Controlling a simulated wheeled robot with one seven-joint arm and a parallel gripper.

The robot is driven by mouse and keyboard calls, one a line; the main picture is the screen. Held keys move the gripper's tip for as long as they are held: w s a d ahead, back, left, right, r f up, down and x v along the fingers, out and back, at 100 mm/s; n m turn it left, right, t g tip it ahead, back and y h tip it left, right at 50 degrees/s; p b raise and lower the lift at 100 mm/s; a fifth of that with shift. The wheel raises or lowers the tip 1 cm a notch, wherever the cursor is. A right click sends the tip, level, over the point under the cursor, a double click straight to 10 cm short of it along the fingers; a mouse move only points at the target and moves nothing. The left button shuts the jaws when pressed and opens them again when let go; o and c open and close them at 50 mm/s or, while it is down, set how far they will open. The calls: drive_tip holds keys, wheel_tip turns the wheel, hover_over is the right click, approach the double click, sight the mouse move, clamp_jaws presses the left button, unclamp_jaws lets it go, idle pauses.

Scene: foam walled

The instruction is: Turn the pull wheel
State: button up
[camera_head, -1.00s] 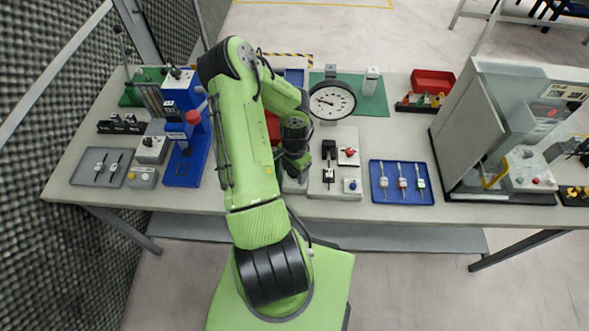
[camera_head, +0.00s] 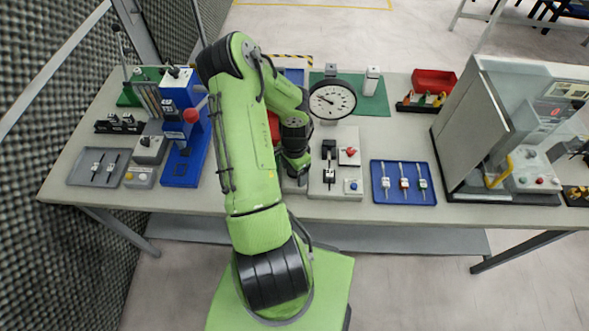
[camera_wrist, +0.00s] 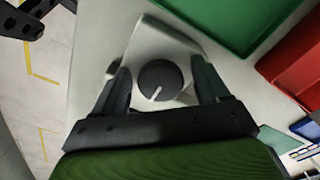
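A dark round wheel (camera_wrist: 160,82) with a white pointer line, likely the pull wheel, sits on a light grey block (camera_wrist: 160,45) in the wrist view. The line points toward the lower left. My gripper (camera_wrist: 160,70) is open, with one dark finger on each side of the wheel. Gaps show between the fingers and the wheel in this view; I cannot tell their depth exactly. In the head view the wheel and my fingertips are hidden behind my green arm.
A round dial gauge (camera_head: 332,100), a grey control panel (camera_head: 335,180) and a blue tray of tools (camera_head: 403,183) stand right of my arm. A blue press (camera_head: 185,135) stands left. A red bin (camera_wrist: 297,75) and green tray (camera_wrist: 235,22) are near the wheel.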

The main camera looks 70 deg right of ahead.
drive_tip(key=shift+r, duration=0.1)
wheel_tip(320, 180, up, 16)
drive_tip(key=shift+f, duration=0.2)
idle(0.7)
drive_tip(key=w+a+r+n+t+b, duration=0.1)
drive_tip(key=w+a+r+n, duration=0.45)
drive_tip(key=w+a, duration=0.25)
drive_tip(key=w+a+r+n+t, duration=0.2)
drive_tip(key=w+a+r+n, duration=0.2)
drive_tip(key=w+a+n, duration=0.25)
drive_tip(key=s+a+r+n+t, duration=0.1)
drive_tip(key=s+a+r+n, duration=0.1)
drive_tip(key=a+n, duration=0.4)
drive_tip(key=s+a+r+n+t+b, duration=0.1)
drive_tip(key=s+a+r+n, duration=0.1)
drive_tip(key=a+n, duration=0.5)
drive_tip(key=a+r, duration=0.1)
drive_tip(key=a, duration=0.5)
drive_tip(key=shift+s+a+r+n+t+b, duration=0.3)
drive_tip(key=shift+a, duration=0.05)
